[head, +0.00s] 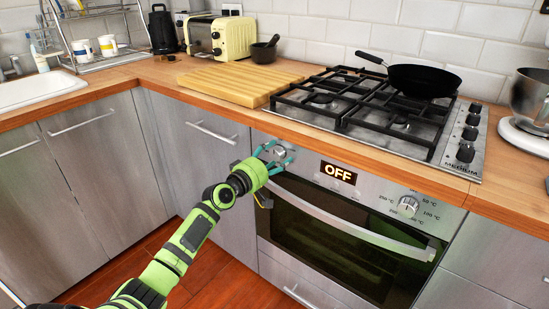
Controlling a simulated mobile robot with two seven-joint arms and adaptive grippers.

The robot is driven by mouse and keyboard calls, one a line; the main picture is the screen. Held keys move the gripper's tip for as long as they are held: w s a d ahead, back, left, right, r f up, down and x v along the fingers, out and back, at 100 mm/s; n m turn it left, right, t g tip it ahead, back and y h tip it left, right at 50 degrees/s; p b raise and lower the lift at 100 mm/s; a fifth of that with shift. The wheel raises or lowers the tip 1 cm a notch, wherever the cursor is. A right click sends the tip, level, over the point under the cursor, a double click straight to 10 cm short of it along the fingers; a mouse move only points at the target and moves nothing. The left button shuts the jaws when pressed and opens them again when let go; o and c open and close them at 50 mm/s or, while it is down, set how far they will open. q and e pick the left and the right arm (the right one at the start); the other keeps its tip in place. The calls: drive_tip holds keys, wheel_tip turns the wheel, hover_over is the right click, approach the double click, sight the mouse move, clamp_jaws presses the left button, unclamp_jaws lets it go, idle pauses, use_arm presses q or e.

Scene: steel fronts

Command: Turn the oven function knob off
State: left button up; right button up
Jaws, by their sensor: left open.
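The oven (337,236) is a steel-fronted unit under the hob, with a dark glass door and a long curved handle. Its display (338,172) reads "OFF". The oven function knob (279,151) is at the left end of the control panel. My left gripper (278,157) is at this knob, with its teal fingers open on either side of it; whether they touch it I cannot tell. The temperature knob (408,206), with degree markings around it, is at the right end of the panel. My right gripper is not in view.
A gas hob (452,172) with a black frying pan (424,80) sits on the wooden worktop (508,196) above the oven. A wooden cutting board (231,84), a yellow toaster (222,38) and a stand mixer (527,105) are also there. The oven handle (345,227) sticks out below the panel.

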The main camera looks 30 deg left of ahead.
use_arm(q)
drive_tip(key=shift+s+a, duration=0.1)
drive_tip(key=shift+s, duration=0.1)
drive_tip(key=s, duration=1.1)
drive_tip(key=shift+s+a, duration=0.3)
drive_tip(key=shift+a, duration=0.1)
